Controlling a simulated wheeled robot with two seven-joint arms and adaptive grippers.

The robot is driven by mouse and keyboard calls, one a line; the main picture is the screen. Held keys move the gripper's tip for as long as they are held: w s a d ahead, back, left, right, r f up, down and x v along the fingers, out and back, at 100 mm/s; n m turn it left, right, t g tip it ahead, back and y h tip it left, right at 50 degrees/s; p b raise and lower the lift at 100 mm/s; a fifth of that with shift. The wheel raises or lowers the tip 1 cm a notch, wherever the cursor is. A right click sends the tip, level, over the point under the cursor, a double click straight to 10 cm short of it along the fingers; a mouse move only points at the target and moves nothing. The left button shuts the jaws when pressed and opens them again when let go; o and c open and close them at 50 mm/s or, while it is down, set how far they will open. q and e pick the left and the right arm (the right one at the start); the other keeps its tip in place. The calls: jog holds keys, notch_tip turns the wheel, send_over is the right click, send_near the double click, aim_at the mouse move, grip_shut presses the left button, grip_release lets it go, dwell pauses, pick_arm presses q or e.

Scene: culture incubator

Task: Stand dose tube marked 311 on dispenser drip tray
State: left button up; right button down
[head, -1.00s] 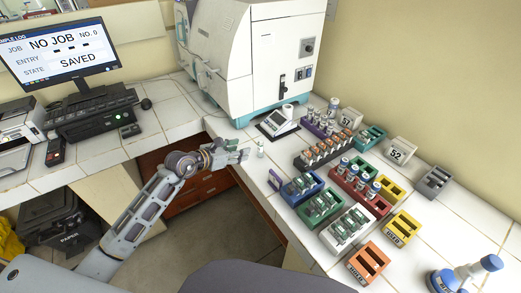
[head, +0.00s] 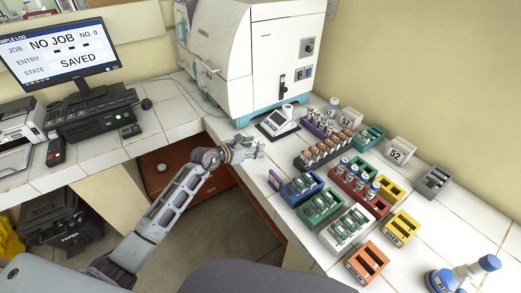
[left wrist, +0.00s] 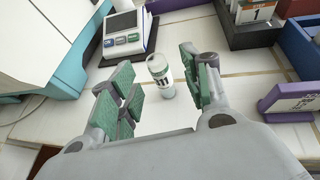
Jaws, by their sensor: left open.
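A small clear tube with a white cap and a label (left wrist: 160,76) stands upright on the white tiled bench; part of its number shows, ending in 11. My left gripper (left wrist: 156,82) is open, its green-padded fingers on either side of the tube, which stands near the fingertips. In the head view my left gripper (head: 247,150) is over the bench edge and largely covers the tube. A small white device with a screen and dark base (head: 279,121), perhaps the dispenser, stands just beyond; it also shows in the left wrist view (left wrist: 124,24). My right gripper is not in view.
Racks of tubes fill the bench to the right, including a purple rack (head: 319,124) and a blue rack (head: 302,188). A purple sign (left wrist: 296,103) stands right of my fingers. The large white incubator (head: 250,50) is behind. Bare tile surrounds the tube.

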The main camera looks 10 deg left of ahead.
pick_arm(q)
jog(key=shift+w+d+f, duration=0.2)
jog(key=shift+w, duration=0.15)
jog(key=shift+w+d+f, duration=0.3)
jog(key=shift+w+f, duration=0.05)
jog(key=shift+w, duration=0.2)
jog(key=shift+x, duration=1.05)
jog(key=shift+w+d+f, duration=0.1)
jog(key=shift+w+f, duration=0.05)
jog(key=shift+w, duration=0.15)
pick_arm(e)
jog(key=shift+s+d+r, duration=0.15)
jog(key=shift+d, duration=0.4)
pick_arm(q)
jog(key=c, duration=0.9)
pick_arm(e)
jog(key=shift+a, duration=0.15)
